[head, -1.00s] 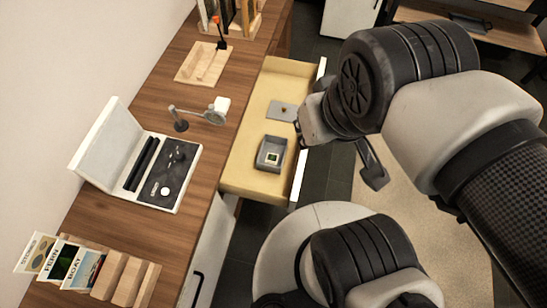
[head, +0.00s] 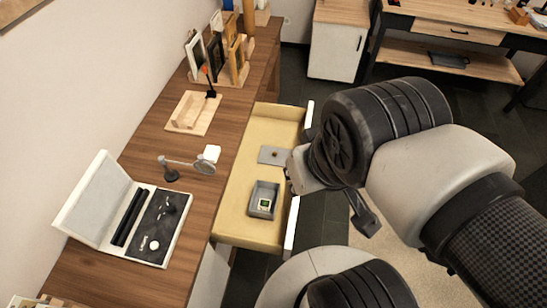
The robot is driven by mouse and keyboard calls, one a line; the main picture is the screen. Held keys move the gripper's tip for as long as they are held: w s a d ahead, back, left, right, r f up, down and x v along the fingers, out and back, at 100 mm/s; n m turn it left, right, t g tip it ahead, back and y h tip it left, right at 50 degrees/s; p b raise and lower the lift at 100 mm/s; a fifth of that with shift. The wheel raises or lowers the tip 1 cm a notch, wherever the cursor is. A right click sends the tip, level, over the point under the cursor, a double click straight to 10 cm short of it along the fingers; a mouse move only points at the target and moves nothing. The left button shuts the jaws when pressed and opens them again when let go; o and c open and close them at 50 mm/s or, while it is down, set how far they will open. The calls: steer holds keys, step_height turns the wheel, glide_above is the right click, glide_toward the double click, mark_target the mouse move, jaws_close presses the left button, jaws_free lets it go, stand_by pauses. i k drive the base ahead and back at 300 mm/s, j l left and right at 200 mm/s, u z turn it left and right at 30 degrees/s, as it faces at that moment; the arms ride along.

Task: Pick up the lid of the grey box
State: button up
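The grey box (head: 262,209) is small and open, and sits in the pulled-out drawer with a small green-and-white item inside. A flat grey lid (head: 268,158) with a small brownish knob lies on the drawer floor just behind the box, apart from it. My gripper (head: 365,214) is to the right of the drawer front, partly hidden by my arm. One dark finger shows, hanging beyond the drawer's edge. I cannot see the other finger or whether anything is between them.
The open drawer (head: 238,222) has yellowish walls and a white front, and is otherwise bare. The wooden desktop (head: 145,150) beside it holds a white case (head: 88,200), a small magnifier stand (head: 172,175), a wooden tray and several frames. A white cabinet stands behind.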

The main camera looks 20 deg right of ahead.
mark_target(268, 155)
steer(key=u, duration=0.3)
steer(key=i+l+u, duration=0.15)
steer(key=l+u, duration=0.25)
steer(key=i+l+u, duration=0.1)
steer(key=l+u, duration=0.35)
steer(key=l, duration=0.15)
steer(key=l+u, duration=0.4)
steer(key=l, duration=0.15)
steer(key=l+u, duration=0.45)
steer(key=k+l, duration=0.1)
steer(key=l, duration=0.35)
steer(key=k+l, duration=0.1)
steer(key=l, duration=0.35)
steer(key=k+l, duration=0.1)
steer(key=l, duration=0.3)
